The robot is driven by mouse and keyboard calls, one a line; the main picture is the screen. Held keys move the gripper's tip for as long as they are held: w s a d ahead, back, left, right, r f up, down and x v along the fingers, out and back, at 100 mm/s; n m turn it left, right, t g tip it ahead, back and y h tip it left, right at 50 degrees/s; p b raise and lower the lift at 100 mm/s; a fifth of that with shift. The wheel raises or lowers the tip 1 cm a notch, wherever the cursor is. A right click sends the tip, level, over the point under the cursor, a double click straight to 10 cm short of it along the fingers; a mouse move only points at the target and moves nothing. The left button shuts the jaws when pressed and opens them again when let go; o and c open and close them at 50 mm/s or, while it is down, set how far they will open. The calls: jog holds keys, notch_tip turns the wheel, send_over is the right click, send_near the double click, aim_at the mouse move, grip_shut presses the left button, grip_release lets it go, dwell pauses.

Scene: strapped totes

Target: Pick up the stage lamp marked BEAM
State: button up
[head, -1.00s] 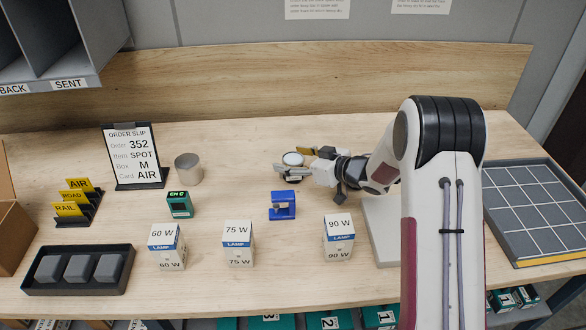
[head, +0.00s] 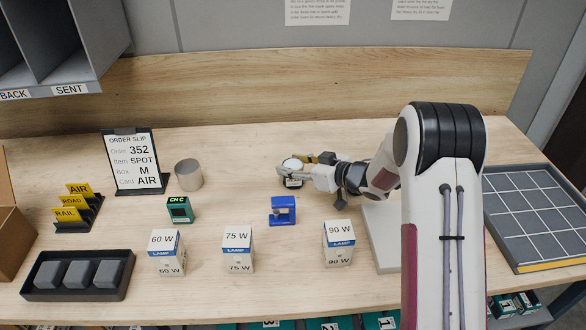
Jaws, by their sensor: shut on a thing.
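A small round lamp (head: 292,165) with a pale disc on top and a dark body stands out at the back middle of the table in the head view. A small white label shows low on its front, too small to read, so I cannot confirm BEAM. My gripper (head: 300,173) comes in from the right and is shut on this lamp. Its fingers hide part of the lamp's right side. I cannot tell whether the lamp's base touches the table.
A metal can (head: 188,174) and an order slip stand (head: 136,162) are to the left. A blue device (head: 283,210), a green device (head: 180,210) and lamp boxes (head: 238,249) stand in front. A gridded tray (head: 545,215) is at the right.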

aim_at(293, 164)
jog(key=shift+r, duration=5)
